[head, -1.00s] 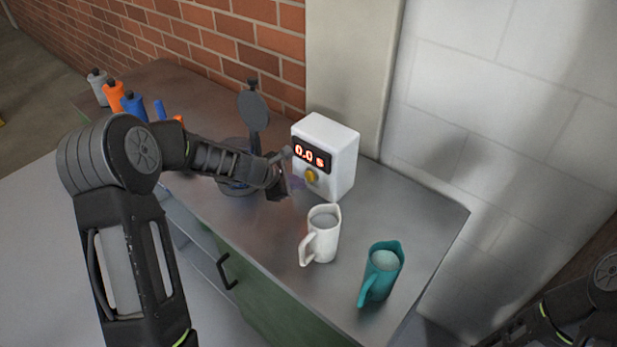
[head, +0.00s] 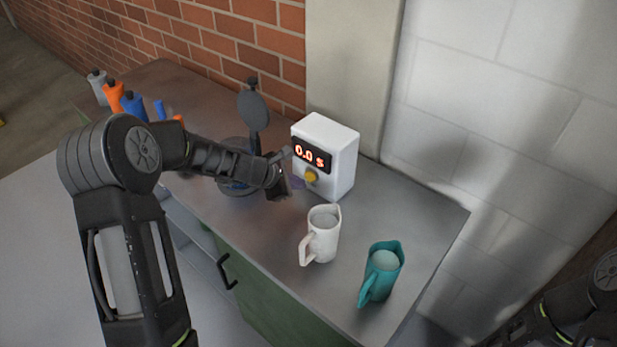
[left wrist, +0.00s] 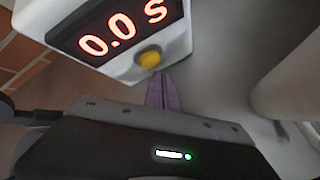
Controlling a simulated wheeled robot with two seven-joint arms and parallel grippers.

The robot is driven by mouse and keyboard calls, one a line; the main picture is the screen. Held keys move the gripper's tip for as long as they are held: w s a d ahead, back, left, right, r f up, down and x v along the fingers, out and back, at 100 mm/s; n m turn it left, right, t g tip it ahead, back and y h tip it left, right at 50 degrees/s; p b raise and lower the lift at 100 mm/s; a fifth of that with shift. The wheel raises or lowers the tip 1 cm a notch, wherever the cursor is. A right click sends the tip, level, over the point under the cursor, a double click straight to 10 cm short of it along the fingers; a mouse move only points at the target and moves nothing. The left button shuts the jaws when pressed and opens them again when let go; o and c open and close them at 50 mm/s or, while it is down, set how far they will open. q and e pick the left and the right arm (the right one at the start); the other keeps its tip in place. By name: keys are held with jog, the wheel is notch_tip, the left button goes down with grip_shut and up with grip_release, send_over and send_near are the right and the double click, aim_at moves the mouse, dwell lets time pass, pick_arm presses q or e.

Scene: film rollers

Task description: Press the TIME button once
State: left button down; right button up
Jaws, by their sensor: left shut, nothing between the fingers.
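The timer is a white box (head: 343,155) at the back of the metal counter, with a dark display reading 0.0 s in red. Its round yellow button (head: 311,176) sits below the display on the front face. My left gripper (head: 297,182) is shut, its purple fingers empty and just left of the button. In the left wrist view, the shut fingers (left wrist: 160,88) point up at the box, with their tips just below and slightly right of the yellow button (left wrist: 150,58). I cannot tell whether they touch it. The word TIME is not readable.
A white jug (head: 322,240) and a teal jug (head: 382,272) stand on the counter in front of the box. A round dark device (head: 240,185) with a raised lid is behind my left arm. Several bottles (head: 115,97) stand at the far left. My right arm shows at the lower right.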

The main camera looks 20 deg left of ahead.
pick_arm(q)
jog(key=shift+w+d, duration=0.1)
jog(key=shift+w, duration=0.3)
jog(key=shift+w+d+p, duration=0.2)
jog(key=shift+w+p, duration=0.2)
jog(key=shift+w, duration=0.05)
dwell(0.9)
dwell(0.3)
jog(key=shift+s+a+b, duration=0.25)
jog(key=shift+s+b, duration=0.35)
jog(key=shift+s, duration=0.25)
